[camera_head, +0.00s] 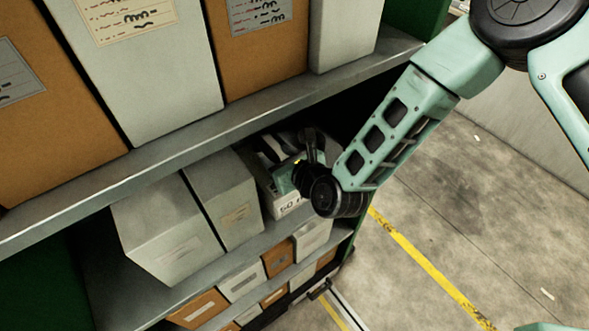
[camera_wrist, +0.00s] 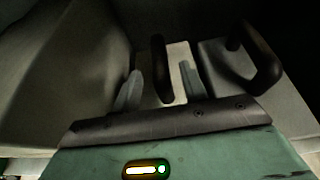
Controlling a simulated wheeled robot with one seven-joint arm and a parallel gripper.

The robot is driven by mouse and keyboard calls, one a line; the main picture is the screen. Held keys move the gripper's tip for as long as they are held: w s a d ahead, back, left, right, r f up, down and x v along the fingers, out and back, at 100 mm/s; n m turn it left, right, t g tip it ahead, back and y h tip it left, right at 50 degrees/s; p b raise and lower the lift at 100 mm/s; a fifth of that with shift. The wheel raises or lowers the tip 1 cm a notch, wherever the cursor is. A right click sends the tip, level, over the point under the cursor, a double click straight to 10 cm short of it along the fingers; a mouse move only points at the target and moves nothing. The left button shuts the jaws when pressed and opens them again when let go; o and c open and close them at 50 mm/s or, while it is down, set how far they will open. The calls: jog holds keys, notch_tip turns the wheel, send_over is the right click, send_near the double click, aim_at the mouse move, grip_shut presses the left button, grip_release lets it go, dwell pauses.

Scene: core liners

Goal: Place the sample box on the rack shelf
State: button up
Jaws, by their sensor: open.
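A pale box with a dark printed label, likely the sample box (camera_head: 287,209), stands on the middle rack shelf (camera_head: 268,238) at the right end of a row. My gripper (camera_head: 285,180) is over this box, partly hidden by my wrist in the head view. In the wrist view my gripper (camera_wrist: 160,72) is open, with one grey finger on each side of a black upright handle (camera_wrist: 160,68). The pale top of the box (camera_wrist: 183,62) shows behind the handle. I cannot tell whether the fingers touch the handle.
A second black handle (camera_wrist: 262,62) is at the right in the wrist view. The upper shelf edge (camera_head: 190,147) is close above. Smaller boxes (camera_head: 240,284) fill the level below.

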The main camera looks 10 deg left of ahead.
jog(key=b+v, duration=0.2)
jog(key=v, duration=0.6)
jog(key=shift+a+r, duration=0.1)
jog(key=s+d+r+n+g+h, duration=0.3)
jog(key=d+n, duration=0.4)
jog(key=n, duration=0.4)
jog(key=s+d+r+n+g+h, duration=0.3)
jog(key=s+d+r+n, duration=0.2)
jog(key=n, duration=0.6)
jog(key=s+d+r+n+g+h, duration=0.2)
jog(key=s+d+n, duration=0.5)
jog(key=d+n, duration=0.4)
notch_tip(320, 180, up, 3)
jog(key=shift+s+f+n+g+h, duration=0.1)
jog(key=shift+s+n+g+h, duration=0.25)
jog(key=shift+h, duration=0.55)
